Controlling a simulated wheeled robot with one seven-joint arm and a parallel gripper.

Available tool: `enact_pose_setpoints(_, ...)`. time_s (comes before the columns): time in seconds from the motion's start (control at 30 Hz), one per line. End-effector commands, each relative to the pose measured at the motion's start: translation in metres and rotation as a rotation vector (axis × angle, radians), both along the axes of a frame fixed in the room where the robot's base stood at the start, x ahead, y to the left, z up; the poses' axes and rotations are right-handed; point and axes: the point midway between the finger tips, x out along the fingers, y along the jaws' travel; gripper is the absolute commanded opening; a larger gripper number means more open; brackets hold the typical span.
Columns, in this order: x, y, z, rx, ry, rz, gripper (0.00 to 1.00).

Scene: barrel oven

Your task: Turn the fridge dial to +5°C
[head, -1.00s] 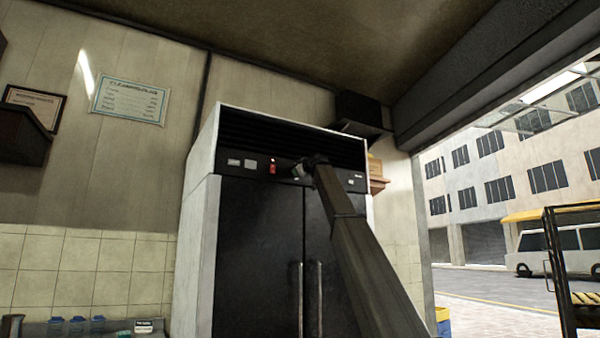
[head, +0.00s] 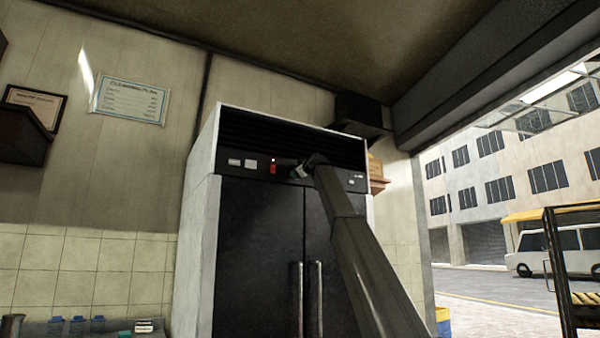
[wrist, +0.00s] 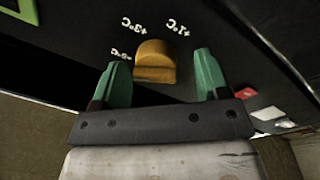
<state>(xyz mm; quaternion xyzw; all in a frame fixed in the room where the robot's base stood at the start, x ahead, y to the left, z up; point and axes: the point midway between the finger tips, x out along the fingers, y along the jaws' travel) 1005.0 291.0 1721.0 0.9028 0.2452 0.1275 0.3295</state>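The fridge dial (wrist: 155,62) is an orange-brown knob on a dark panel in the wrist view. White temperature marks, rotated in the picture, sit around it: +3°C (wrist: 133,26), +1°C (wrist: 178,27) and a smaller, blurred one (wrist: 121,54) at its left. My gripper (wrist: 161,72) is open, with one green finger on each side of the knob and a visible gap to both. In the head view, my gripper (head: 301,171) is at the upper control panel of the tall fridge (head: 255,260). My arm end hides the dial there.
A red switch (head: 272,168) sits on the panel left of my gripper, and it also shows in the wrist view (wrist: 246,93). Two pale labels (head: 242,163) are further left. Two long vertical door handles (head: 308,300) are below. A dark box (head: 360,113) is above right.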

Motion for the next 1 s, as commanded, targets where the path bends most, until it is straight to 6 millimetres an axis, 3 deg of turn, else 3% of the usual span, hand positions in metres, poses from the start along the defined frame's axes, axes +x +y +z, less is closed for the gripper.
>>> enact_pose_setpoints(0.27, 0.000, -0.001, 0.001, 0.000, -0.002, -0.002, 0.68)
enact_pose_setpoints(0.47, -0.010, -0.008, 0.000, 0.001, -0.003, -0.003, 0.68)
enact_pose_setpoints(1.0, -0.086, -0.053, -0.008, 0.000, -0.002, -0.002, 0.68)
